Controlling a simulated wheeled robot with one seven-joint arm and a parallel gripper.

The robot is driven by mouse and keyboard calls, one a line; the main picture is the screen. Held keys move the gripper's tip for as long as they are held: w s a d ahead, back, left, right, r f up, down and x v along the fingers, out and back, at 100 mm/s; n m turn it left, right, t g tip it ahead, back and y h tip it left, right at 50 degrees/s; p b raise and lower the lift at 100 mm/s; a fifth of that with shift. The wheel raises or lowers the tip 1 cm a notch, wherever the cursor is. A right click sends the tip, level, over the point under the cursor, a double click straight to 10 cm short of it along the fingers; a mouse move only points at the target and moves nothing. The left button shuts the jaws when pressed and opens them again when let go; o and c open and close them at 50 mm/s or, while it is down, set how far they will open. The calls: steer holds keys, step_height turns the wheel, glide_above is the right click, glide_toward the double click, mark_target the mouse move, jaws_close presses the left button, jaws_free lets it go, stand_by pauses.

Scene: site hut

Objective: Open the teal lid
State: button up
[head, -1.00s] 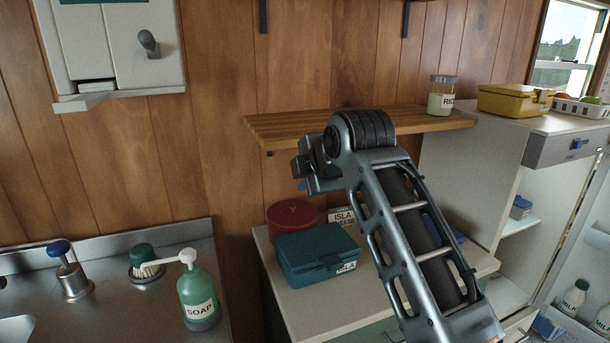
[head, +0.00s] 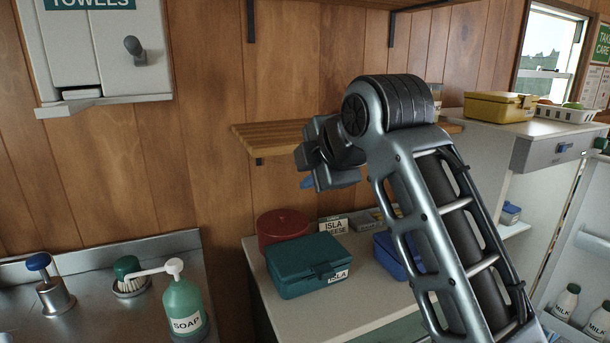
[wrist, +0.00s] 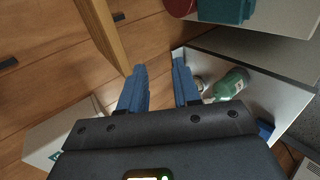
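A teal box with a closed teal lid (head: 303,254) and a front latch stands on the white counter, with an ISLA label at its front right. Part of the teal box also shows at the top of the wrist view (wrist: 222,10). My gripper (wrist: 160,76) has its two blue fingers apart with nothing between them. In the head view my gripper (head: 308,182) is above the teal box and apart from it, near the wooden shelf, mostly hidden by my wrist.
A red round tin (head: 283,228) sits behind the teal box, and a blue box (head: 390,262) is to its right, partly behind my arm. The wooden shelf (head: 270,137) overhangs the counter. A soap bottle (head: 184,303) stands by the sink at left.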

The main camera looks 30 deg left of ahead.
stand_by(0.4)
steer(key=s+d+f+m+t, duration=0.1)
steer(key=s+d+f+m, duration=0.25)
steer(key=d+f, duration=0.35)
steer(key=s+d+f+m+t, duration=0.25)
steer(key=d+f+m, duration=0.2)
steer(key=f, duration=0.55)
steer(key=s+d+f+m+t, duration=0.1)
steer(key=s+d+f+m, duration=0.35)
steer(key=f, duration=0.35)
steer(key=s+d+f+m+t+h, duration=0.2)
steer(key=s+d+f+m+h, duration=0.35)
steer(key=s+d, duration=0.8)
steer(key=s+d+r+m+h, duration=0.1)
steer(key=s+d+r+m, duration=0.1)
steer(key=s, duration=0.5)
steer(key=s+d+r+m+t+h, duration=0.1)
steer(key=s+d+r+m, duration=0.2)
steer(key=s+d, duration=0.4)
steer(key=s+d+r+m+h, duration=0.1)
steer(key=s+d+r+m, duration=0.2)
steer(key=s+d+m, duration=0.2)
steer(key=v, duration=0.3)
steer(key=shift+s+d+f, duration=0.2)
steer(key=shift+s+f, duration=0.1)
steer(key=shift+s, duration=0.05)
